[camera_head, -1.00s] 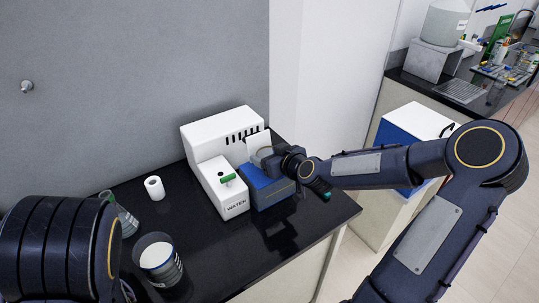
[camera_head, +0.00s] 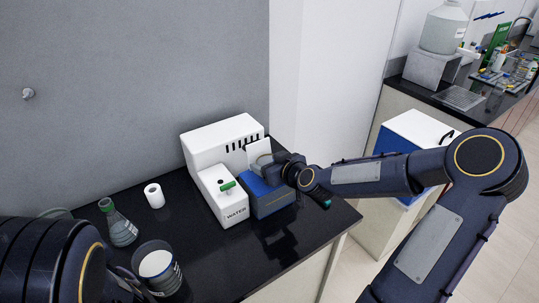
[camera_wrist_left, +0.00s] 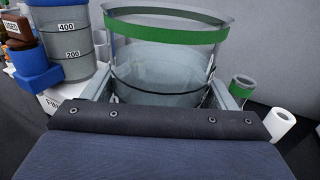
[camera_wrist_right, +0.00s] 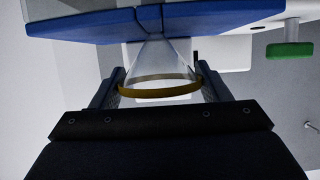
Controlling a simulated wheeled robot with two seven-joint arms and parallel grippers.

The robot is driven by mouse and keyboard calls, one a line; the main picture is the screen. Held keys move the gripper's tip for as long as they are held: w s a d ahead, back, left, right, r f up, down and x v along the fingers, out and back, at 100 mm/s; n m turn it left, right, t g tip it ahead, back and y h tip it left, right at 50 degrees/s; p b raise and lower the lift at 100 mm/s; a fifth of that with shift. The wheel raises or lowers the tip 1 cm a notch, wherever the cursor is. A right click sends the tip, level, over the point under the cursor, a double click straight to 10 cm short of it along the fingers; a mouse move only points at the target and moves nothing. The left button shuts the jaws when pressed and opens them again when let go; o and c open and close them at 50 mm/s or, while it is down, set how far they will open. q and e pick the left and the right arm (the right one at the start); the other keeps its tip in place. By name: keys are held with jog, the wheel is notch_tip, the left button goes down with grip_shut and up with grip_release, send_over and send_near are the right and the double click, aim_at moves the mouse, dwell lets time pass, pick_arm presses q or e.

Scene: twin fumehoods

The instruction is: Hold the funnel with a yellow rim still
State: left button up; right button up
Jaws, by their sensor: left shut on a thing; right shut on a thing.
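The clear funnel with a yellow rim (camera_wrist_right: 160,89) shows in the right wrist view. Its wide rim lies between the fingers of my right gripper (camera_wrist_right: 161,78), which is shut on it. Its narrow part points away from the gripper, towards the blue block (camera_wrist_right: 195,18). In the head view my right gripper is beside the blue block (camera_head: 266,197); the funnel is hard to make out there. My left gripper (camera_wrist_left: 163,88) is shut on a large clear vessel with a green band (camera_wrist_left: 165,68). My arm mostly hides the left gripper in the head view.
The white WATER machine (camera_head: 222,193) stands beside the blue block. A green-necked flask (camera_head: 122,226), a white roll (camera_head: 154,195) and a dark-sided container (camera_head: 158,268) are on the black bench (camera_head: 205,245). Bare bench lies in front of the machine.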

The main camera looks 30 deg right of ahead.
pick_arm(q)
jog(key=w+d+r+m+g+h, duration=0.1)
jog(key=w+d+r+m+h, duration=0.45)
jog(key=d, duration=1.05)
jog(key=w+d+r+m+h, duration=0.1)
jog(key=d+r+m+h, duration=0.2)
jog(key=d+h, duration=0.9)
jog(key=w+d+r+m+g+h, duration=0.15)
jog(key=w+d+r+m, duration=0.3)
jog(key=d, duration=1.65)
jog(key=s+a+f+m+g+h, duration=0.3)
jog(key=s+m+g, duration=0.3)
jog(key=m+g, duration=0.2)
jog(key=shift+a+g+h, duration=0.35)
jog(key=shift+a+h, duration=0.55)
